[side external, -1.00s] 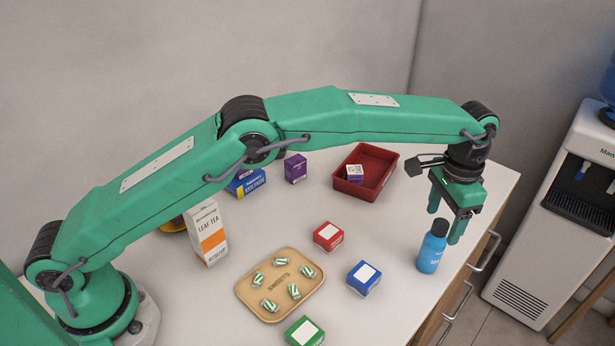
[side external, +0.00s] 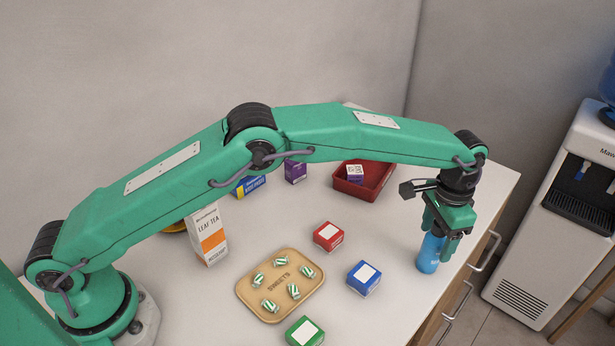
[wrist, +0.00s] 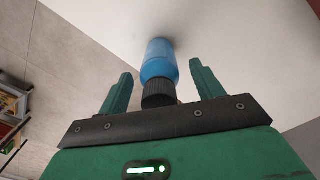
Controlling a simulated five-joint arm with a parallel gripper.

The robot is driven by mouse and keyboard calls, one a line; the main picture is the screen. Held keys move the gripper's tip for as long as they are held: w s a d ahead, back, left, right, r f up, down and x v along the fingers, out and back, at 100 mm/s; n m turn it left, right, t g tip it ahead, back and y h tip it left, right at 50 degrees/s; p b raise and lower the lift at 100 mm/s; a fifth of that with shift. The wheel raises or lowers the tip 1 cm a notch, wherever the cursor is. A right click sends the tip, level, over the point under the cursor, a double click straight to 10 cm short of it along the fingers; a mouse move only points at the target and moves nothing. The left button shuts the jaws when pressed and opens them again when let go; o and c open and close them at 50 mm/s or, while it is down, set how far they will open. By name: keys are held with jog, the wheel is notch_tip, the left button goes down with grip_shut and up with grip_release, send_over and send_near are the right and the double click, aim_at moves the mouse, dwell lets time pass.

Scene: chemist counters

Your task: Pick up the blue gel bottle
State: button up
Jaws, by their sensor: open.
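The blue gel bottle (side external: 428,256) stands upright on the counter near its right edge. My gripper (side external: 441,241) is open and points down over the bottle, with its upper part hidden behind the fingers in the side view. In the wrist view, the blue bottle (wrist: 158,65) with its dark ribbed cap shows between the two spread green fingers (wrist: 157,88). Gaps show between the bottle and both fingers there.
On the counter (side external: 400,290) are a blue box (side external: 363,278), a red box (side external: 328,236), a green box (side external: 304,332) and a sweets tray (side external: 263,309). A red bin (side external: 374,180) stands behind. The counter's right edge is close to the bottle.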

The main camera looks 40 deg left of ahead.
jog(key=c, duration=1.1)
jog(key=shift+c, duration=0.2)
jog(key=shift+r, duration=0.15)
jog(key=shift+r, duration=1.55)
jog(key=s+d+r, duration=0.5)
jog(key=s+r, duration=0.2)
jog(key=s, duration=0.3)
jog(key=shift+s+d+r, duration=0.15)
jog(key=shift+s+r, duration=0.05)
jog(key=shift+r, duration=0.15)
